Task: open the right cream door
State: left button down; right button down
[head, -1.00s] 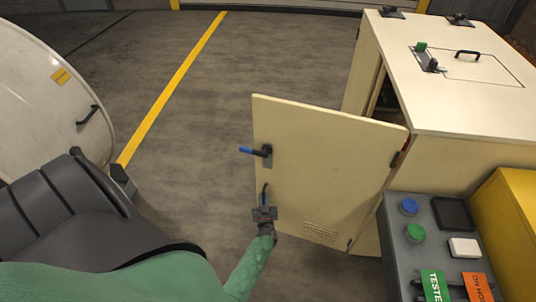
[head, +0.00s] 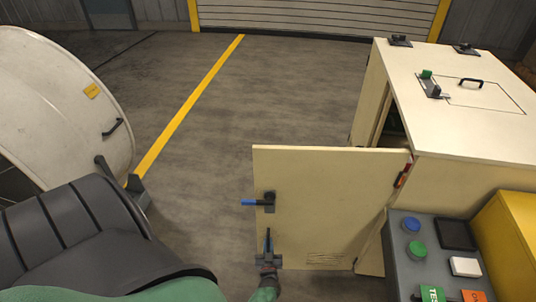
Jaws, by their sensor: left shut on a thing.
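The cream door (head: 335,195) stands swung out from the cream cabinet (head: 475,130). Its hinge side is at the right, against the cabinet. A dark gap (head: 393,122) shows behind the door, and little of the inside is visible. A lever handle with a blue grip (head: 250,202) sits on the door near its free edge. My left gripper (head: 268,258) is at the lower left of the door, shut on a dark upright pull handle (head: 267,240) below the lever. The fingertips are small and partly hidden. My right gripper is out of view.
A grey control panel (head: 405,255) with blue and green buttons stands at the lower right, beside a yellow box (head: 510,230). A large round white cover (head: 65,95) stands at the left. The floor (head: 270,90) beyond the door is clear, with a yellow line (head: 190,105).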

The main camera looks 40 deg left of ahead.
pick_arm(q)
jog(key=shift+w+d, duration=0.15)
jog(key=shift+w, duration=0.05)
jog(key=c, duration=1.8)
grip_release()
jog(key=shift+s, duration=0.1)
jog(key=shift+s, duration=0.1)
